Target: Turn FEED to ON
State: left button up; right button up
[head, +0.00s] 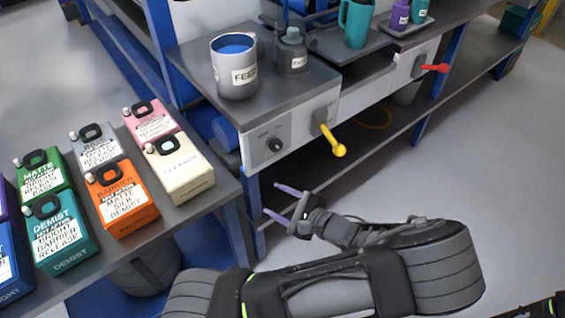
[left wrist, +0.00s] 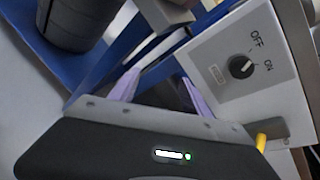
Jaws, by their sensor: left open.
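A black knob (head: 274,144) sits on a light panel (head: 258,152) at the bench's front left corner. In the left wrist view the knob (left wrist: 241,67) has OFF and ON printed beside it. A pale mark shows on the knob; I cannot tell surely which word it points at. A small label (left wrist: 216,74) by it is too blurred to read. My left gripper (head: 272,198) is open and empty, below the knob and apart from it. Its two purple fingers (left wrist: 160,88) show in the left wrist view, left of the panel. My right gripper is out of view.
A yellow-ended lever (head: 338,148) sticks out right of the knob, and a red lever (head: 435,68) farther right. A cup labelled FEED (head: 235,85) stands on the bench above. A table at left holds several coloured boxes (head: 121,200). Floor right of the bench is clear.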

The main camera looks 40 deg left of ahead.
aim_at(279, 148)
pick_arm(q)
jog(key=w+d+r+t+y, duration=0.2)
jog(key=w+r, duration=0.4)
jog(key=r, duration=0.3)
jog(key=shift+d+r+m+t+y+b, duration=0.15)
jog(key=shift+d+m+t+y+b, duration=0.25)
jog(key=shift+t, duration=0.4)
jog(key=x, duration=0.7)
jog(key=shift+w+a, duration=0.15)
jog(key=shift+a, duration=0.2)
jog(key=shift+c, duration=0.2)
grip_shut()
